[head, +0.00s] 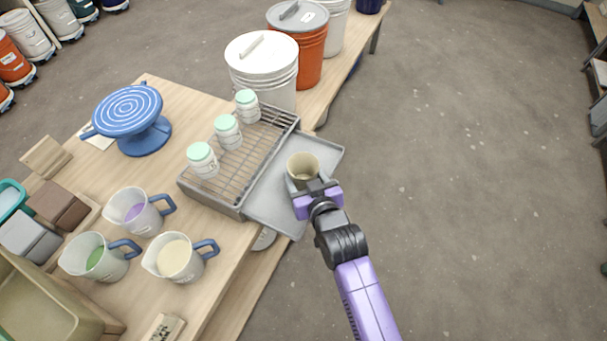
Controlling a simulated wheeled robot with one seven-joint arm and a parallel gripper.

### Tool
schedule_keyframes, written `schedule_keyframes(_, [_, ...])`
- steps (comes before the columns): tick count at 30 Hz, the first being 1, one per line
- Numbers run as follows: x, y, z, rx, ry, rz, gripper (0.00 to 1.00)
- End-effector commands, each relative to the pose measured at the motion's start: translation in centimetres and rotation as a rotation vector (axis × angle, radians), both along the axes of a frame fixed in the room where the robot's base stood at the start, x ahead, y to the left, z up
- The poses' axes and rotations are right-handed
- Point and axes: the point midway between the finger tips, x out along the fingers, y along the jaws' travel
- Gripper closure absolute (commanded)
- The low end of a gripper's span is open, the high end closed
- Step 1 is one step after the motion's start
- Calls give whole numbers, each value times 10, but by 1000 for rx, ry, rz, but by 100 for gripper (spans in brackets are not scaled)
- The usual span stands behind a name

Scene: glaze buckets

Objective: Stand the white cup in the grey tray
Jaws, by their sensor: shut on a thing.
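A pale, cream-looking cup (301,170), the white cup, is upright with its open mouth facing up. My gripper (312,186) is shut on the near side of the cup. The grey tray (271,205) is flat and low-rimmed and lies along the right side of a wire rack. The cup is over the right-hand part of the tray. I cannot tell whether its base touches the tray, because my gripper hides its lower part.
The wire rack (236,163) holds several mint-lidded jars (228,132). Lidded buckets (262,70) stand behind it. Jugs (174,258) and a blue turntable (128,112) are on the left of the wooden table. Open floor lies to the right.

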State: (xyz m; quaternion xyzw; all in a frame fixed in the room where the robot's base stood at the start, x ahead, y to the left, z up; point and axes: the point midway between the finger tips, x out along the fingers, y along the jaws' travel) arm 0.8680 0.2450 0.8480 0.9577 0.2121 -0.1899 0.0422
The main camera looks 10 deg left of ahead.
Motion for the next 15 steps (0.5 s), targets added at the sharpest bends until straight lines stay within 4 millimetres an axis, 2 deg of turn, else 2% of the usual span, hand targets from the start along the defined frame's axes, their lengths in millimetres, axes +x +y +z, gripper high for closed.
schedule_keyframes(1, [0,0,-2,0,0,0,38])
schedule_keyframes(4, [0,0,-1,0,0,0,18])
schedule_keyframes(15, [0,0,2,0,0,0,18])
